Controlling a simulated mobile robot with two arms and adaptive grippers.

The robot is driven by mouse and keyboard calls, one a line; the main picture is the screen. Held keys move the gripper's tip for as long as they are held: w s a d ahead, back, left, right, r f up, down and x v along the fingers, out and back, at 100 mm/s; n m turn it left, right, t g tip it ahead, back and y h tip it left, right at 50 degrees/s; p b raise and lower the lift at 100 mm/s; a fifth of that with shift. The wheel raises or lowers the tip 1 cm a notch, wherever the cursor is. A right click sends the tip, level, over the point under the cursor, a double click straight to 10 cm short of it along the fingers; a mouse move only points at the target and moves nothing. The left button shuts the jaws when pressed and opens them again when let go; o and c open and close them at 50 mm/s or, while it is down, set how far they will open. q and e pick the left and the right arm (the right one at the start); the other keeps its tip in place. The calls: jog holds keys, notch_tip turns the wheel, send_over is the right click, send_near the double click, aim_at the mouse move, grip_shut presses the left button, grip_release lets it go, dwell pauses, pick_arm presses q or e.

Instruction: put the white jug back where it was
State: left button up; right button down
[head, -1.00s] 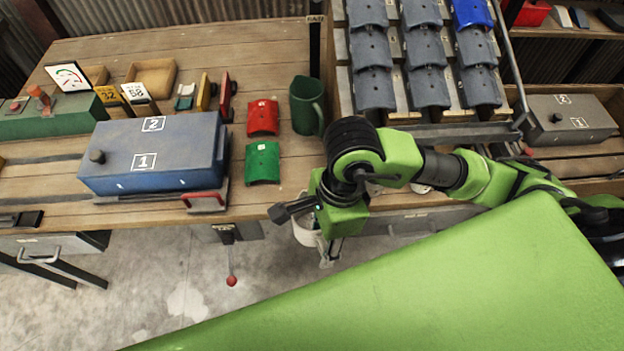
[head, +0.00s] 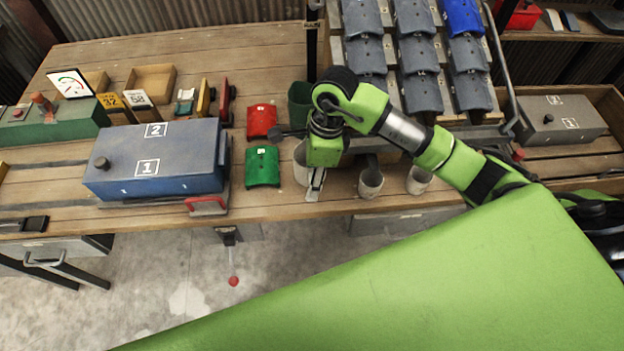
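The white jug (head: 300,163) is at the front part of the wooden table, just right of the green curved tile. My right gripper (head: 316,186) points down beside its right side, its fingers against the jug, and appears shut on it. The gripper body hides part of the jug, including where the fingers meet it. I cannot tell whether the jug's base touches the table. The green jug (head: 299,103) stands behind, partly hidden by my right arm. My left gripper is not in view.
Two whitish cups (head: 370,183) (head: 418,180) stand right of the gripper near the front edge. Red (head: 261,121) and green (head: 262,167) curved tiles lie to the left, beside a blue box (head: 155,160). A rack of grey tiles (head: 415,55) rises behind.

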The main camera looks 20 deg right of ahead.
jog(key=shift+w+d+f, duration=0.1)
jog(key=shift+w, duration=0.35)
notch_tip(320, 180, down, 3)
jog(key=shift+s+r+p, duration=0.1)
jog(key=shift+p, duration=0.6)
jog(key=shift+f, duration=0.4)
jog(key=c, duration=1.3)
grip_release()
jog(key=shift+r, duration=0.1)
jog(key=shift+d+r, duration=0.1)
jog(key=shift+r, duration=0.15)
jog(key=r+b, duration=0.1)
jog(key=r, duration=0.2)
jog(key=d+r+b, duration=0.1)
jog(key=r, duration=0.3)
jog(key=d+r, duration=0.1)
jog(key=r, duration=0.3)
jog(key=shift+w+r+b, duration=0.2)
jog(key=shift+w+b, duration=0.05)
jog(key=shift+b, duration=0.15)
